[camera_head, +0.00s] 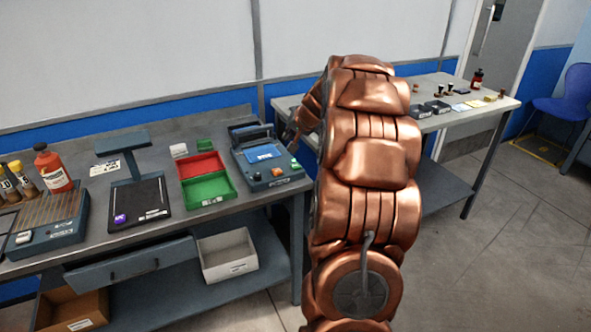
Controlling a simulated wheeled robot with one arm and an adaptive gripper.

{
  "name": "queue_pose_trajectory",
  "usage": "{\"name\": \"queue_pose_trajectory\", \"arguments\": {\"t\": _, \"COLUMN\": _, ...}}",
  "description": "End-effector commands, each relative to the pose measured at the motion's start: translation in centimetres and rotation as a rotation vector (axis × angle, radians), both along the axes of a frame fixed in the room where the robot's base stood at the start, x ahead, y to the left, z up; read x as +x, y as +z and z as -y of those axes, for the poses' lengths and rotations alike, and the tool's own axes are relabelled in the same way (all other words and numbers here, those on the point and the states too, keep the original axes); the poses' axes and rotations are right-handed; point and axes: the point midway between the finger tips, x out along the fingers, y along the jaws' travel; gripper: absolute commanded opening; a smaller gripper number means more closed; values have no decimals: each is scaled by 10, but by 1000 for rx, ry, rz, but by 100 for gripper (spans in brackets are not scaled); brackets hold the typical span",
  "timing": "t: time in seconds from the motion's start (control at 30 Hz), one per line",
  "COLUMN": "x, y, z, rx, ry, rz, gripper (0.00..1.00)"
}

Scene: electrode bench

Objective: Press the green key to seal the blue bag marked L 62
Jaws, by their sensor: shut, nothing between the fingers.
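The sealing device (244,138) is a dark grey unit at the right end of the near bench. A blue bag (264,153) with pale print lies flat on it; the print is too small to read.
Left of the device are a red tray (201,164) and a green tray (207,191), then a dark stand (126,144) with a purple item. A red bottle (52,168) stands farther left. A second bench (440,122) with small items stands behind my arm.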

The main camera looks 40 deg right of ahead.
Motion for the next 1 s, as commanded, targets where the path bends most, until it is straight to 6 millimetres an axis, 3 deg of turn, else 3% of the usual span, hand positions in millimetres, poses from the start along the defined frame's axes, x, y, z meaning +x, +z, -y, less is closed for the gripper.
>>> {"name": "queue_pose_trajectory", "arguments": {"t": 0.1, "x": -2, "y": -5, "z": 23, "rx": -5, "ry": -38, "rz": 18, "gripper": 0}}
{"name": "queue_pose_trajectory", "arguments": {"t": 0.2, "x": -3, "y": -5, "z": 31, "rx": -9, "ry": -50, "rz": 24, "gripper": 0}}
{"name": "queue_pose_trajectory", "arguments": {"t": 0.67, "x": -3, "y": -7, "z": 30, "rx": -10, "ry": -50, "rz": 24, "gripper": 0}}
{"name": "queue_pose_trajectory", "arguments": {"t": 1.0, "x": -3, "y": -36, "z": 30, "rx": -8, "ry": -50, "rz": 23, "gripper": 0}}
